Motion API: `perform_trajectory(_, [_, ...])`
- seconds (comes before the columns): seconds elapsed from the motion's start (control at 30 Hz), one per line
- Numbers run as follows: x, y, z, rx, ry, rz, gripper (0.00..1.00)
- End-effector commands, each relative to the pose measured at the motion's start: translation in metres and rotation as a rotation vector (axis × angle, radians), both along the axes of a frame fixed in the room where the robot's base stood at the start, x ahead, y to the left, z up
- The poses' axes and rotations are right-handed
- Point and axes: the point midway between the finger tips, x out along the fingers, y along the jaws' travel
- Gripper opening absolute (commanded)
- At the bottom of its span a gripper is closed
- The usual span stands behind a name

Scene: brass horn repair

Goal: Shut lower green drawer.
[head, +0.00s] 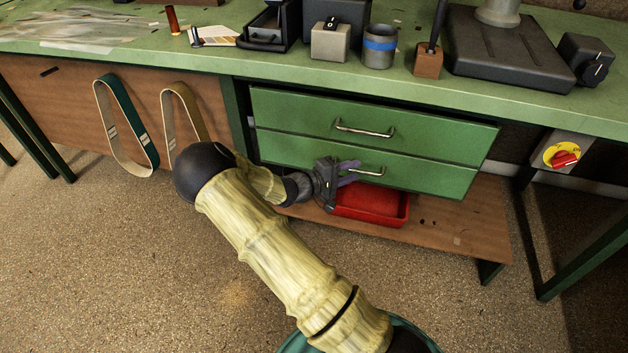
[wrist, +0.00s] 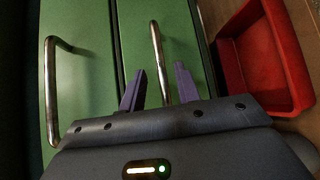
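The lower green drawer (head: 300,152) sits under the upper green drawer (head: 290,110) in the bench. Its front looks close to flush with the upper one; I cannot tell whether a small gap remains. Its metal bar handle (head: 372,174) also shows in the wrist view (wrist: 156,50). My gripper (head: 354,172) is at the left end of this handle. In the wrist view, its purple fingers (wrist: 158,86) are apart, with the handle bar showing between them and space on either side. I cannot tell whether a finger touches the drawer front.
A red tray (head: 372,204) stands on the wooden lower shelf (head: 460,225), just below the drawer and close to my gripper. Two straps (head: 124,125) hang on the panel at left. A yellow-and-red switch (head: 563,156) is at right. The floor in front is clear.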

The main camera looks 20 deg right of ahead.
Motion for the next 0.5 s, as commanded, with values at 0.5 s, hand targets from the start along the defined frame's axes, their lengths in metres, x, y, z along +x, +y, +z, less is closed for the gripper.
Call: perform_trajectory(0.5, [-0.018,0.104,0.015,0.005,0.003,0.007,0.33])
